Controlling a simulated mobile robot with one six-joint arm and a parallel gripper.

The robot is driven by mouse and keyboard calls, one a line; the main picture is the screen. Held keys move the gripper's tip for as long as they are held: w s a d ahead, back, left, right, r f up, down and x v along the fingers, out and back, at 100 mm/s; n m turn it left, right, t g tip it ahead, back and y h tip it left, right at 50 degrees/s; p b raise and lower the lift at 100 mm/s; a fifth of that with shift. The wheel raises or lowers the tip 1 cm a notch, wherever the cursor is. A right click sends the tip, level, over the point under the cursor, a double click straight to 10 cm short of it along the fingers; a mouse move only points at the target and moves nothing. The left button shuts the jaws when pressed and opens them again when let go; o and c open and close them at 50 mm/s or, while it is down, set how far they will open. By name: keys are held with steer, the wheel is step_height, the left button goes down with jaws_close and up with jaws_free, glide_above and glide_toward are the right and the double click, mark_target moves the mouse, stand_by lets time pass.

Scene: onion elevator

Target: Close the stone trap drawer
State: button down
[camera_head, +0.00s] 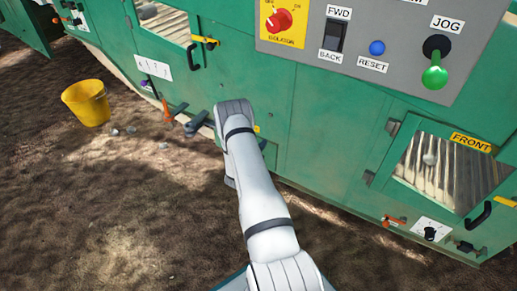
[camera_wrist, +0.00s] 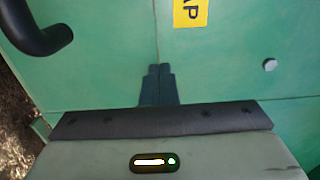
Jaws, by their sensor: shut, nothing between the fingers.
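In the wrist view a green panel with a yellow label ending in "AP" (camera_wrist: 190,12) fills the picture; it appears to be the stone trap drawer front (camera_wrist: 110,70). A black handle (camera_wrist: 40,30) is at its upper left. My gripper (camera_wrist: 160,68) is shut and empty, its dark fingers pointing at the panel right of the handle and below the label. I cannot tell whether they touch it. In the head view my arm hides the gripper and most of the drawer; a small yellow piece (camera_head: 257,128) shows beside the arm. How far the drawer stands out is unclear.
The green machine (camera_head: 320,125) fills the back, with a control panel (camera_head: 400,45) above and a "FRONT" window (camera_head: 455,170) at right. A yellow bucket (camera_head: 86,103) stands on the ground at left, with stones near it. The dirt ground (camera_head: 90,220) at lower left is open.

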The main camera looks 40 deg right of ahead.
steer(key=shift+d+r, duration=0.2)
steer(key=shift+d, duration=0.2)
steer(key=shift+a, duration=0.2)
steer(key=p+v, duration=0.4)
steer(key=v, duration=1)
steer(key=shift+a+f, duration=0.2)
steer(key=shift+a, duration=0.05)
